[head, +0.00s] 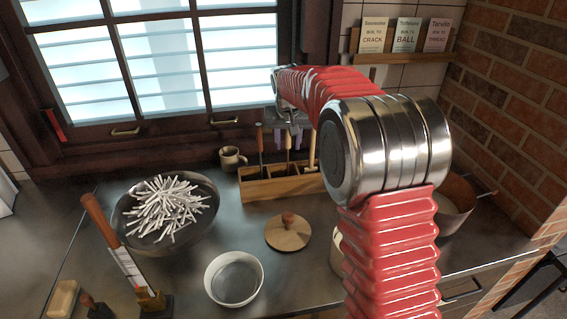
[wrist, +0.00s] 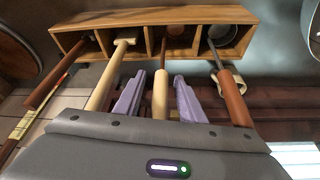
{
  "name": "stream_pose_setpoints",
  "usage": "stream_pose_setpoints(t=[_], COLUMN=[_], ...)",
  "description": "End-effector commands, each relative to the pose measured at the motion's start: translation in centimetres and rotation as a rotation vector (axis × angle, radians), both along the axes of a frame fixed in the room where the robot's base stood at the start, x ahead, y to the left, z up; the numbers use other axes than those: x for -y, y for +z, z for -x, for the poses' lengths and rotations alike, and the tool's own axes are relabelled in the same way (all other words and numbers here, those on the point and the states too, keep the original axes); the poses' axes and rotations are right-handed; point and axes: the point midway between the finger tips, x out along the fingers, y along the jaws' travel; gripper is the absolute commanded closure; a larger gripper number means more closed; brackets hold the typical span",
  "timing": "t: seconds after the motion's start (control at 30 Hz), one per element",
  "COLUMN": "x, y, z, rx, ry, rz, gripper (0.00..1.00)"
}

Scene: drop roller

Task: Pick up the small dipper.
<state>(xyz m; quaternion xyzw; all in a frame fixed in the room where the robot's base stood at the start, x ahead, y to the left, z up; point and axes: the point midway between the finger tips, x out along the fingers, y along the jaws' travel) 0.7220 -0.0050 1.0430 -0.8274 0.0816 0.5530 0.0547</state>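A wooden rack (head: 283,183) holds several upright long-handled tools; the wrist view shows its compartments (wrist: 150,16). In the rightmost compartment there, a brown handle (wrist: 233,97) runs on a thin metal stem to a round dark metal head (wrist: 222,36), which looks like a dipper. A pale handle (wrist: 160,95) stands in the middle; its lower end is hard to make out. My gripper (wrist: 158,93) is open, its two purple fingers on either side of the pale handle, with small gaps. In the head view my gripper (head: 287,137) is above the rack, partly hidden by my arm.
A thick pale tool (wrist: 110,75) and a dark brown handle (wrist: 60,80) stand close by. A mug (head: 232,158) is left of the rack. A pan of white sticks (head: 130,225), a white bowl (head: 233,279) and a wooden lid (head: 288,236) occupy the counter.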

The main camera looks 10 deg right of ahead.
Motion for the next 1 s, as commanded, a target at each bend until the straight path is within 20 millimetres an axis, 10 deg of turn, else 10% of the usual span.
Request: stream_pose_setpoints(t=[0.53, 1.0], x=[0.02, 0.02], y=[0.01, 0.83], z=[0.00, -0.03], rx=[0.000, 0.002], ry=[0.000, 0.000], rz=[0.000, 0.000], gripper=[0.99, 1.00])
